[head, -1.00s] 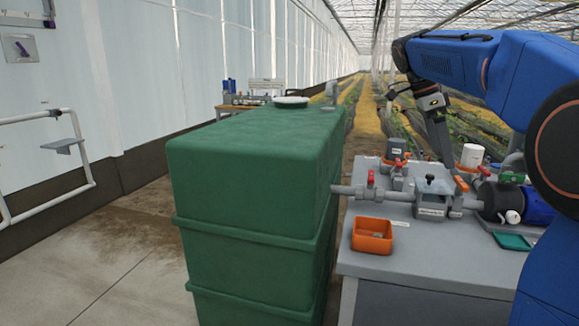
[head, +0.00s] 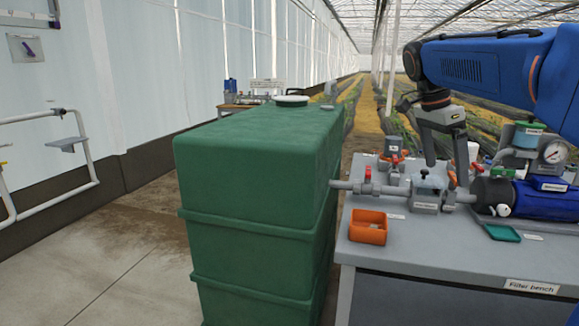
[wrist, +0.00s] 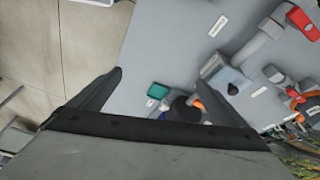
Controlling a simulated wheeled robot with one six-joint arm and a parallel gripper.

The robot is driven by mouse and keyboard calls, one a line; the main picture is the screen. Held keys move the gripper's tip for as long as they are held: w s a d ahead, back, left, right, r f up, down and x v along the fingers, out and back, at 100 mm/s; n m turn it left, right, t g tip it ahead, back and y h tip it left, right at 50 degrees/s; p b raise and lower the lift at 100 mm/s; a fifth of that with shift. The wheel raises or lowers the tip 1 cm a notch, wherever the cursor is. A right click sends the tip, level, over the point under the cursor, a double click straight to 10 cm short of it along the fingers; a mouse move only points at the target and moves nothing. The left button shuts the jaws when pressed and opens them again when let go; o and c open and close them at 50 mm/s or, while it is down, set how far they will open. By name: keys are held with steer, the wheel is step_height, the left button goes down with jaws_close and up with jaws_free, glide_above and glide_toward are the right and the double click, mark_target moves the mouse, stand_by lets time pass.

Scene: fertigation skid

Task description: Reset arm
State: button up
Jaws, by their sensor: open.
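My blue arm (head: 490,65) reaches in from the right, above the bench, and is bent at a joint near the picture's middle right. My gripper (head: 443,165) hangs below it over the grey filter bench (head: 400,250), in front of the greenhouse rows. In the wrist view my gripper (wrist: 163,74) shows two dark fingers spread apart with nothing between them. Beyond the fingers lie the bench top and a small green tray (wrist: 158,90). How high the fingertips are above the bench parts is hard to tell.
A green tank (head: 255,180) stands left of the bench. An orange bin (head: 368,228) sits at the bench's front left. A grey pipe with red-handled valves (head: 368,175), a blue pump (head: 545,200) and a gauge (head: 555,151) fill the bench's back. The floor at left is clear.

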steer(key=s+a+f+n+t+y, duration=0.1)
steer(key=s+a+f+n, duration=0.3)
steer(key=s+f+n, duration=0.4)
steer(key=s+a+f+n+t+y, duration=0.2)
steer(key=s+a+f+n+t, duration=0.2)
steer(key=s+f+n, duration=0.5)
steer(key=s+f, duration=0.7)
steer(key=s, duration=0.2)
steer(key=shift+s+a+f+y, duration=0.25)
steer(key=shift+a+f+y, duration=0.05)
steer(key=shift+f, duration=0.1)
